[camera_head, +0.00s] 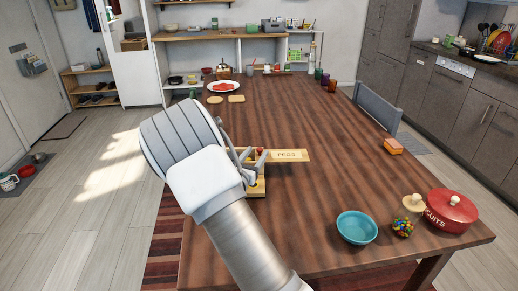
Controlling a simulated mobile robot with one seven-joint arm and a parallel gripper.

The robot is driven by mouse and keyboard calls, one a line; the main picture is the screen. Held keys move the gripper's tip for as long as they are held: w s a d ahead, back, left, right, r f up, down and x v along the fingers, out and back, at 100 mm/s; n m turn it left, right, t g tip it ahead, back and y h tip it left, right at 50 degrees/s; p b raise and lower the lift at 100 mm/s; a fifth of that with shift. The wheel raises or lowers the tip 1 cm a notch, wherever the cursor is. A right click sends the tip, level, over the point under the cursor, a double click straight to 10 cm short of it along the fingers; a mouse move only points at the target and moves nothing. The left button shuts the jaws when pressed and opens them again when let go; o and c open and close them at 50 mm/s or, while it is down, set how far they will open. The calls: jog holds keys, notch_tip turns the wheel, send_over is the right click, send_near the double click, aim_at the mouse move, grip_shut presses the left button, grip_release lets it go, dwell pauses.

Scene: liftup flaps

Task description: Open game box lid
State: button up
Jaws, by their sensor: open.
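The game box (258,189) is a small pale wooden box on the dark wooden table, partly hidden behind my arm and gripper. Its lid (290,155) is a flat light wood panel marked "PEGS", which shows to the right of my gripper. A small red part (259,151) shows between the fingers and the lid's left end. My gripper (256,165) is open, with its fingers at the left end of the lid. I cannot tell whether they touch it, or how far the lid stands from the box.
A blue bowl (357,228), a jar of coloured sweets (403,229) and a red biscuit tin (451,211) stand at the near right. A sponge-like orange block (391,146) lies at the right edge. A plate (223,87) is at the far end. The table's middle is clear.

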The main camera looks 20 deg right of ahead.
jog(key=p+v, duration=0.2)
jog(key=v, duration=1.2)
